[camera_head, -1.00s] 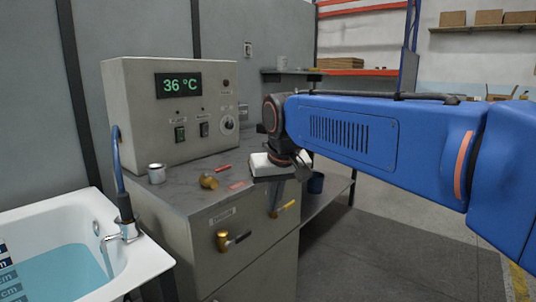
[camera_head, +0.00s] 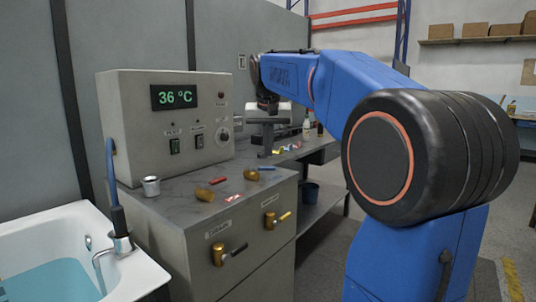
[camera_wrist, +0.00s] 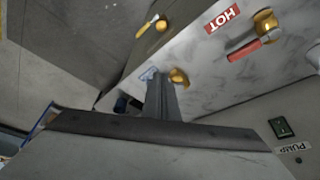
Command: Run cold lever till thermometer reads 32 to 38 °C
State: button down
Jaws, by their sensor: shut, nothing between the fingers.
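The thermometer display (camera_head: 175,97) on the grey control box reads 36 °C in green. The cold lever is a brass knob (camera_head: 252,175) with a blue handle (camera_head: 267,168) on the marble counter top, its handle pointing right. In the wrist view its brass knob (camera_wrist: 178,76) shows beside my fingers, which hide part of the lever. My gripper (camera_head: 264,150) is shut and empty, pointing down above and behind the cold lever, apparently apart from it. The bathtub (camera_head: 137,272) at lower left holds blue water (camera_head: 50,285).
The hot lever (camera_head: 204,194) with a red handle is left of the cold one; its HOT label (camera_wrist: 224,15) shows in the wrist view. A metal cup (camera_head: 151,186) stands near the box.

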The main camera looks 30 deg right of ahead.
aim_at(262, 168)
jog(key=x, duration=0.8)
jog(key=shift+f, duration=0.25)
jog(key=shift+w+d+f, duration=0.1)
jog(key=shift+w+d, duration=0.25)
jog(key=shift+w, duration=0.25)
jog(key=shift+w+d+f, duration=0.1)
jog(key=shift+w+d, duration=0.3)
jog(key=shift+w, duration=0.15)
jog(key=shift+w+d+r, duration=0.1)
jog(key=shift+w+d, duration=0.3)
jog(key=shift+w, duration=0.2)
jog(key=shift+d, duration=0.1)
